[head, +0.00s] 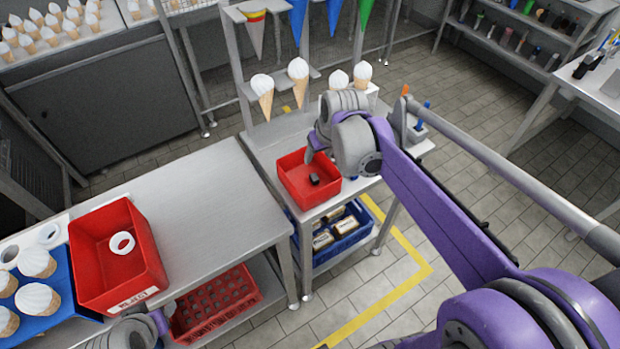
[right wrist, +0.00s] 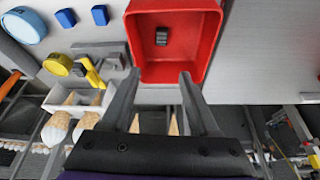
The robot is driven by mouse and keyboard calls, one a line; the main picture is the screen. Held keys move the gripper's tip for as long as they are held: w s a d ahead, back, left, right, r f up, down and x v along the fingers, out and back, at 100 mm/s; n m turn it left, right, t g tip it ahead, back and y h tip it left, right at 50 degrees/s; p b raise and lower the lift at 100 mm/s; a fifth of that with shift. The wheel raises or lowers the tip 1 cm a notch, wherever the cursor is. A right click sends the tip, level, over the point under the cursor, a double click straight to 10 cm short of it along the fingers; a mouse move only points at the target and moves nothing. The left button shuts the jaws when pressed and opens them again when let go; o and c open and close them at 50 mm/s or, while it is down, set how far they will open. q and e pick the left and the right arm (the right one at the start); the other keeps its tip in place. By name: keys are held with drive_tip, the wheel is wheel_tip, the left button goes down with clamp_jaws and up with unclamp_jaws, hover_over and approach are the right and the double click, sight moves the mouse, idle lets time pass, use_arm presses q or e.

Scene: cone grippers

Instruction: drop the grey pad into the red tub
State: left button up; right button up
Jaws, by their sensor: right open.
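The red tub (head: 291,185) stands on the small metal table at the middle of the head view. The small dark grey pad (head: 314,180) lies inside it, on its floor. In the right wrist view the tub (right wrist: 207,45) is at the top, with the pad (right wrist: 162,37) on its floor. My right gripper (head: 310,155) is over the tub's back edge in the head view. In the right wrist view its two fingers (right wrist: 160,75) are apart with nothing held, and the pad is clear of them. My left gripper's fingers do not show.
A second red bin (head: 88,262), labelled REJECT, holds a white ring (head: 122,243) on the left bench. A blue crate (head: 350,238) with packets sits below the tub. White-topped cones (head: 298,70) stand behind the tub. The bench top (head: 200,195) between is clear.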

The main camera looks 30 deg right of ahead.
drive_tip(key=v, duration=0.5)
drive_tip(key=shift+s+r, duration=0.1)
drive_tip(key=shift+r, duration=0.3)
drive_tip(key=s+a+f+t, duration=0.1)
drive_tip(key=s+a+f, duration=0.9)
drive_tip(key=s, duration=0.4)
drive_tip(key=shift+s+f+n, duration=0.15)
drive_tip(key=shift+f+n, duration=0.15)
drive_tip(key=shift+f, duration=0.1)
